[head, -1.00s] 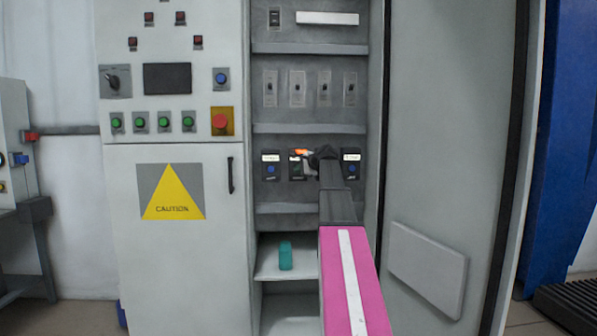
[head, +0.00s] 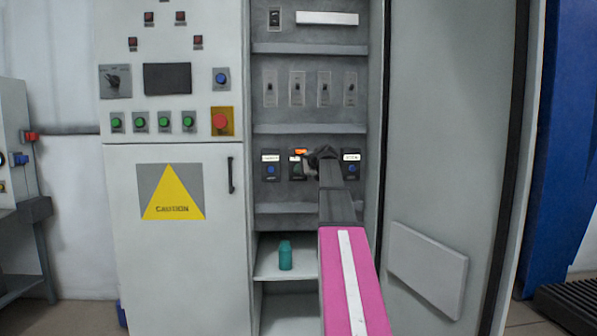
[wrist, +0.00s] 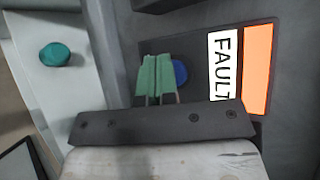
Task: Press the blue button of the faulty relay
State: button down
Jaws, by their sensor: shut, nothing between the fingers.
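The faulty relay (wrist: 218,32) is a dark unit with a white label reading "FAULT" and an orange strip. Its blue button (wrist: 180,72) shows just right of my gripper's green fingertips in the wrist view, partly hidden by them. My gripper (wrist: 157,72) is shut and empty, with its tips over or against the button's edge; I cannot tell whether they touch. In the head view the faulty relay (head: 296,169) is the middle of three relays, partly covered by my gripper (head: 311,165).
A left relay (head: 270,168) and a right relay (head: 351,168) flank it. A teal bottle (head: 285,256) stands on the shelf below. The open cabinet door (head: 445,140) is on the right. A shelf ledge (head: 290,208) runs under the relays.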

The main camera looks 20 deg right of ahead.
jog(key=shift+w, duration=0.25)
jog(key=shift+s, duration=0.2)
dwell(0.4)
jog(key=shift+s+a, duration=0.15)
jog(key=shift+s, duration=0.5)
jog(key=s, duration=0.2)
jog(key=s+a, duration=0.1)
jog(key=s, duration=0.1)
jog(key=shift+s+a, duration=0.2)
jog(key=shift+s, duration=0.2)
dwell(0.6)
